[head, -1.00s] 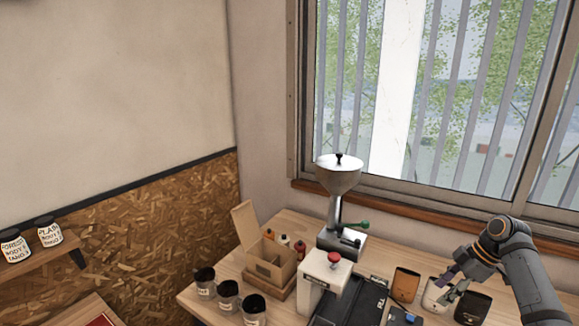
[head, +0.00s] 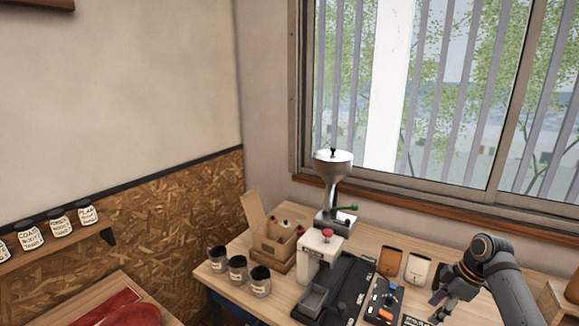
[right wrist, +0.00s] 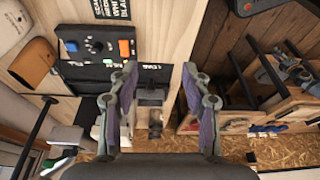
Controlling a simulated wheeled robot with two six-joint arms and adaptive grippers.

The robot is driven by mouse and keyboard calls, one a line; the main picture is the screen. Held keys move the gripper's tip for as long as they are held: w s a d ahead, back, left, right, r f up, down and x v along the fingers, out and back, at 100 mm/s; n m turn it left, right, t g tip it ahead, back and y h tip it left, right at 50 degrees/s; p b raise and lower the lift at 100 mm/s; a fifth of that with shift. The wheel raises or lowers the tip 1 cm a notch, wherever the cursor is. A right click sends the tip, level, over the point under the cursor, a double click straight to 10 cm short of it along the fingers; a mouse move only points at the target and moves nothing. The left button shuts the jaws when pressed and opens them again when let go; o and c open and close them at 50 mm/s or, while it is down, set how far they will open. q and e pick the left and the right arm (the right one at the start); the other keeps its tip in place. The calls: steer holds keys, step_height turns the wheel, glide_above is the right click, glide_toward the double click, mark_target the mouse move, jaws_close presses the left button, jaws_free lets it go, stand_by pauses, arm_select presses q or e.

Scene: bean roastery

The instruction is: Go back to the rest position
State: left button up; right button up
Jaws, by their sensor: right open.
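My right gripper (head: 440,298) is open and empty at the right of the bench, in front of the pouches. In the right wrist view its two fingers (right wrist: 160,85) stand apart with nothing held between them. A brown pouch (head: 391,262) and a white pouch (head: 417,268) stand near the gripper, to its left and behind it. A control box (head: 383,301) with knobs lies left of the gripper. It also shows in the right wrist view (right wrist: 97,46). My left gripper is not in view.
The wooden bench (head: 222,270) holds a grinder with a metal hopper (head: 333,168), a white device with a red knob (head: 320,256), an open cardboard box (head: 272,240) and dark-filled jars (head: 238,269). A shelf (head: 50,248) with labelled jars hangs at left. A window is behind.

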steer(key=s+a+f+m+h, duration=0.2)
steer(key=s+a+f+m, duration=0.2)
steer(key=s+a+f, duration=0.75)
steer(key=s+a+r+m+t+h, duration=0.1)
steer(key=s+a+m, duration=0.1)
steer(key=s+m, duration=0.35)
steer(key=s+a+r+m+t+h, duration=0.1)
steer(key=s+a+m, duration=0.1)
steer(key=s, duration=0.6)
step_height(320, 180, down, 29)
steer(key=d+g+b, duration=0.1)
steer(key=d+b, duration=0.2)
steer(key=b, duration=0.2)
arm_select(q)
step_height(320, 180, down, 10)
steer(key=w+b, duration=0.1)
steer(key=b, duration=0.4)
arm_select(e)
steer(key=s+d+f+g, duration=0.1)
steer(key=s+f, duration=1.9)
steer(key=f, duration=0.3)
steer(key=shift+s+f, duration=0.15)
steer(key=shift+f, duration=0.1)
